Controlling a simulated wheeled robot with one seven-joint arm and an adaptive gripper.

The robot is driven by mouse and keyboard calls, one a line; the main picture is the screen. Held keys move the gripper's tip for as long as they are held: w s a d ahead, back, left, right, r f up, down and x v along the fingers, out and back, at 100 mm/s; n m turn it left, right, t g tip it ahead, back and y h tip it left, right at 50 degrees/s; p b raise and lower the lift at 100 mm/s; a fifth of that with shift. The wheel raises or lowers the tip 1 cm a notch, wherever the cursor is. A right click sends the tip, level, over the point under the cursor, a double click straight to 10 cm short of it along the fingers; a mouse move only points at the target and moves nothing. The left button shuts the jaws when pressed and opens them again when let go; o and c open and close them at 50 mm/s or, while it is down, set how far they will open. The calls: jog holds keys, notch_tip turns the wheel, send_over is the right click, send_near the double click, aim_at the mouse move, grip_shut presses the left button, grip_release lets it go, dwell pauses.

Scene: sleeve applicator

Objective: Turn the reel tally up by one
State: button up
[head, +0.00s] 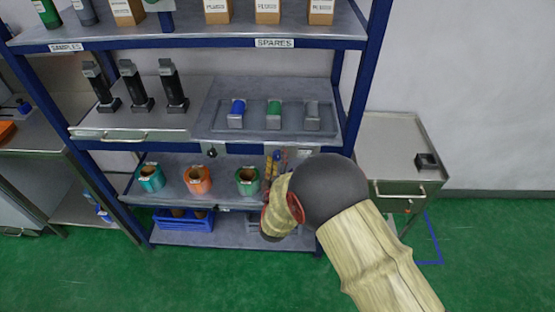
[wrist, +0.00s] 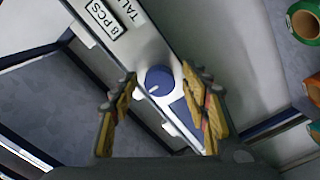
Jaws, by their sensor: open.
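The tally dial is a round blue knob (wrist: 158,79) with a white pointer mark, on a pale plate in the middle of the wrist view. In the head view my gripper (head: 275,163) is at the lower shelf's upper right, in front of a pale plate (head: 300,151); the knob is hidden there.
Teal (head: 151,177), orange (head: 197,180) and green (head: 247,181) reels stand on the shelf left of my gripper. A grey tray (head: 262,127) with blue, green and grey items is above. A side cabinet (head: 400,140) stands at right.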

jog(key=shift+c, duration=0.6)
jog(key=c, duration=1)
jog(key=shift+c, duration=0.2)
jog(key=m+b, duration=0.3)
jog(key=m, duration=0.1)
jog(key=shift+f+m, duration=0.15)
jog(key=shift+m, duration=0.15)
jog(key=shift+m+b, duration=1.2)
jog(key=shift+m, duration=0.8)
jog(key=o, duration=1.2)
jog(key=shift+c, duration=0.2)
